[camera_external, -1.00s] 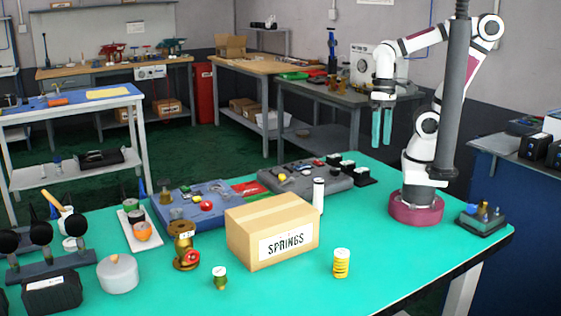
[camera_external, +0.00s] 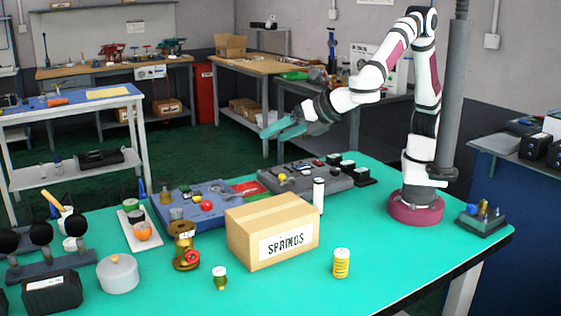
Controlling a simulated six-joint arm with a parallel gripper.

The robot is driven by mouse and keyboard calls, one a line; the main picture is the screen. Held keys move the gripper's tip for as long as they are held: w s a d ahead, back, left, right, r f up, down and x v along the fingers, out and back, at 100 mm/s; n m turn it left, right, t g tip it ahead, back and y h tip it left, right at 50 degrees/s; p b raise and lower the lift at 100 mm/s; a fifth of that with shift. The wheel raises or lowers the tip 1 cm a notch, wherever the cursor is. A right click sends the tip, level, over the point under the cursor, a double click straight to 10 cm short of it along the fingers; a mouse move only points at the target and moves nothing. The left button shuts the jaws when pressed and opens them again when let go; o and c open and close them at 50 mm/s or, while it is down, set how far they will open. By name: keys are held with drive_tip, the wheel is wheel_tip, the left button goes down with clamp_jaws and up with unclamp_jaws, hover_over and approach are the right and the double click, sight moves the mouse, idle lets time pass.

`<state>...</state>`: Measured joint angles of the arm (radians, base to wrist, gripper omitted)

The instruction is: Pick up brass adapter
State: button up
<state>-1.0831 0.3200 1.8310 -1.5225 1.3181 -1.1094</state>
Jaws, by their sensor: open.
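My gripper (camera_external: 274,133) has teal fingers, is open and empty, and hangs in the air above the far side of the teal table, pointing left. Several brass-coloured pieces show, and I cannot tell for sure which one is the brass adapter. A small brass fitting with a pale top and green band (camera_external: 220,278) stands near the front edge. A larger brass valve body (camera_external: 185,246) with a red part stands left of the cardboard box. A small brass piece (camera_external: 483,207) sits in a dark holder at the right. My gripper is well away from all of them.
The SPRINGS box (camera_external: 272,230) stands mid-table. A yellow spring-like cylinder (camera_external: 341,263) is to its right, and a white cylinder (camera_external: 318,195) is behind it. Blue (camera_external: 188,217) and grey (camera_external: 300,188) trays hold small parts. The table's front right is clear.

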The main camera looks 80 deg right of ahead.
drive_tip(key=s+a+f+n+t+y, duration=0.1)
drive_tip(key=s+a+n+y, duration=0.2)
drive_tip(key=a+n, duration=0.35)
drive_tip(key=s+a+f+n+t+y, duration=0.1)
drive_tip(key=s+a+n+y, duration=0.25)
drive_tip(key=a, duration=0.65)
drive_tip(key=h, duration=0.2)
approach(219, 270)
drive_tip(key=shift+m+y, duration=0.25)
drive_tip(key=shift+m, duration=0.05)
drive_tip(key=x, duration=1)
drive_tip(key=shift+d+f, duration=0.15)
drive_tip(key=shift+f, duration=0.15)
clamp_jaws()
